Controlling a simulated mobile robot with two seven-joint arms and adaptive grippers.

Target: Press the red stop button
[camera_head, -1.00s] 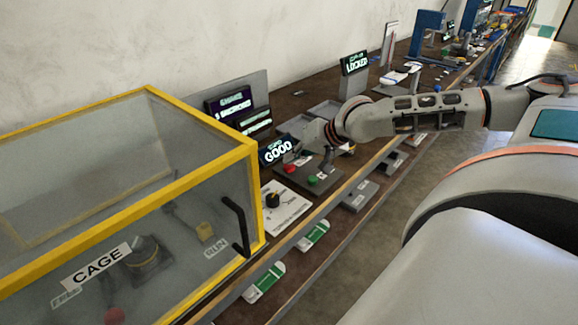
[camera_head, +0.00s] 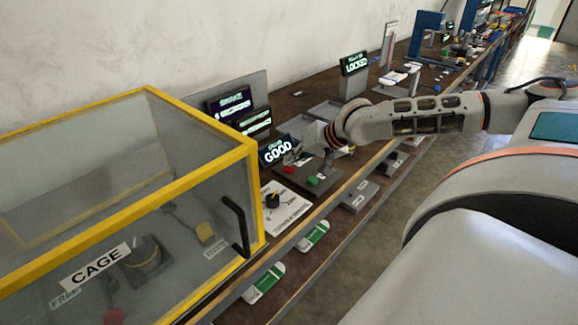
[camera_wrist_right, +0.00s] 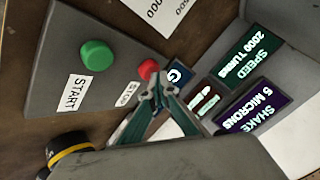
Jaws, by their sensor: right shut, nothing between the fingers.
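The red stop button (camera_wrist_right: 147,68) sits beside a STOP label on a grey control box (camera_wrist_right: 62,45) in the right wrist view. A larger green button (camera_wrist_right: 96,56) with a START label is on the same box, and it also shows in the head view (camera_head: 313,181). My right gripper (camera_wrist_right: 157,88) is shut and empty. Its fingertips overlap the lower edge of the red button in the wrist view; I cannot tell whether they touch it. My left gripper is not in view.
A yellow-framed cage (camera_head: 200,165) stands left of the box. A lit GOOD display (camera_head: 275,151) is close behind the gripper, with other displays (camera_head: 230,103) beyond. A dial panel (camera_head: 285,210) lies in front. More equipment lines the bench to the back.

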